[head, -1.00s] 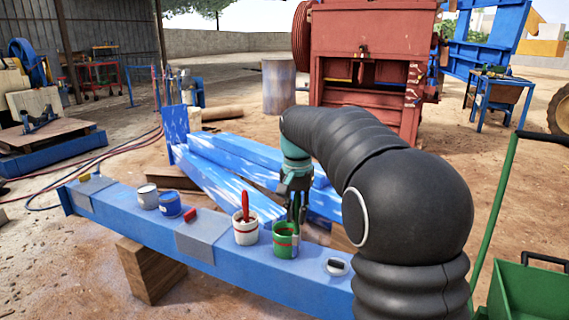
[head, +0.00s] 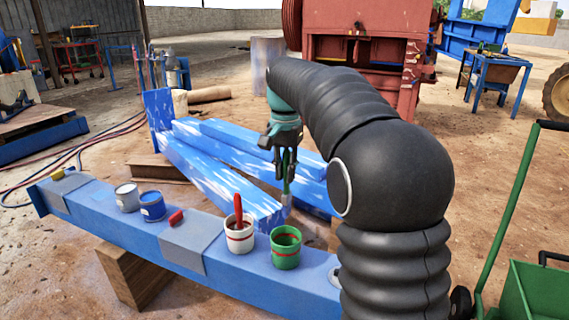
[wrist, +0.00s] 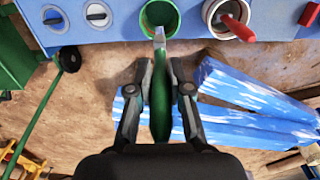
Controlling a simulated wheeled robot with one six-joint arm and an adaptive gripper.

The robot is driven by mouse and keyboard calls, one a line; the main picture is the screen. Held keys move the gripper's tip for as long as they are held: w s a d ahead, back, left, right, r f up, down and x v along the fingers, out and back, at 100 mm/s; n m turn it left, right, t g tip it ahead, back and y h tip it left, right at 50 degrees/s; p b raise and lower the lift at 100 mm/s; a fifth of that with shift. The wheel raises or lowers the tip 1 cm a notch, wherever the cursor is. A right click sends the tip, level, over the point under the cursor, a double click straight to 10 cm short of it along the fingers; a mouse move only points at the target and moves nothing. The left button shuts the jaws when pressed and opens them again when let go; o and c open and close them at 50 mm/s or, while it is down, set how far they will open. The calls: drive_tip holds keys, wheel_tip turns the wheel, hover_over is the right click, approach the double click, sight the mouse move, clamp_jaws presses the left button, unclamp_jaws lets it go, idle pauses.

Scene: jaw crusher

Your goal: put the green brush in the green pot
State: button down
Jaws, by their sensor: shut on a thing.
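My gripper (head: 283,155) is shut on the green brush (head: 286,186) and holds it in the air behind the green pot (head: 286,252) in the head view. The brush hangs with its bristles down. In the wrist view the fingers (wrist: 159,92) close on both sides of the brush's green handle (wrist: 160,110). Its pale bristle end (wrist: 159,36) points toward the green pot (wrist: 146,14) and overlaps the pot's near rim in the picture. The pot stands upright, open at the top, on the blue beam; no brush shows in it.
A white pot (head: 240,244) holding a red brush (head: 238,210) stands left of the green pot. Grey and blue cans (head: 152,207) and a red block (head: 176,217) are further left on the blue beam (head: 100,222). Blue-white beams (head: 215,180) lie behind.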

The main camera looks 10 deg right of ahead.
sight(285, 217)
wheel_tip(285, 217, down, 12)
drive_tip(key=shift+r+b, duration=0.1)
drive_tip(key=shift+b, duration=1)
drive_tip(key=shift+f+b, duration=1.25)
drive_tip(key=shift+f, duration=0.2)
drive_tip(key=c, duration=1)
unclamp_jaws()
drive_tip(key=shift+r+p, duration=0.1)
drive_tip(key=shift+p, duration=0.25)
